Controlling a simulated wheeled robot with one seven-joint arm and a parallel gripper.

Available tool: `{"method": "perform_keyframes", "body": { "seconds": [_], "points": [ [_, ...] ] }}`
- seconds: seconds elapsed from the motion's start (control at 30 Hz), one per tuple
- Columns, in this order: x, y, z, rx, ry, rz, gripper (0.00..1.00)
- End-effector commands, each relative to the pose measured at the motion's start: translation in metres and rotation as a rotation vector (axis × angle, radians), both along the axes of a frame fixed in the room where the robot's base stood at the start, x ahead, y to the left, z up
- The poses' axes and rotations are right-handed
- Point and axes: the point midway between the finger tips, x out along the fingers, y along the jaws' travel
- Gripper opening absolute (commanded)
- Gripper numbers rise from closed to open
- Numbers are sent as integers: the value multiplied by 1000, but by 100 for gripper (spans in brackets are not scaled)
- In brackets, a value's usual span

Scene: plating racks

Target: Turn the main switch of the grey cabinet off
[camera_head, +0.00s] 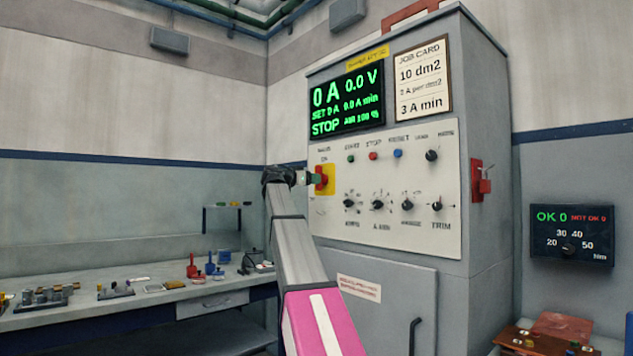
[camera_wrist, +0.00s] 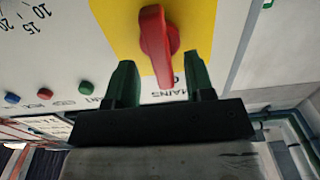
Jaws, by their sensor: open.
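The grey cabinet (camera_head: 482,150) stands at centre right, with a pale control panel on its front. Its main switch, a red handle (camera_head: 321,181) on a yellow plate (camera_head: 331,171), is at the panel's left side, partly hidden by my gripper (camera_head: 312,178). In the wrist view the red handle (camera_wrist: 158,42) points roughly up and down the picture on the yellow plate (camera_wrist: 112,28). My gripper (camera_wrist: 160,76) is open, with one green finger on each side of the handle's lower end. Gaps show between the fingers and the handle; I cannot tell the depth.
The display (camera_head: 346,101) reads 0 A, 0.0 V and STOP. Push buttons and several knobs sit right of the switch. A red side lever (camera_head: 480,181) is on the cabinet's right face. A bench (camera_head: 130,309) with small parts stands left; a meter box (camera_head: 571,236) hangs right.

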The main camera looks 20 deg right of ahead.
Motion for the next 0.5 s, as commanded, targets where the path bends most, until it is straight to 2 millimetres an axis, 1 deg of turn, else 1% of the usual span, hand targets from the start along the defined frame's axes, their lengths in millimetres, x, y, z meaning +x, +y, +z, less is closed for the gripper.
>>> {"method": "perform_keyframes", "body": {
  "seconds": [0.03, 0.2, 0.3, 0.5],
  "points": [
    [3, -8, 1, 0, 0, -2, 49],
    [8, -22, 0, 0, 0, -1, 49],
    [10, -27, 0, 0, 0, 0, 49],
    [10, -28, 0, 0, 0, 0, 49]
  ]
}}
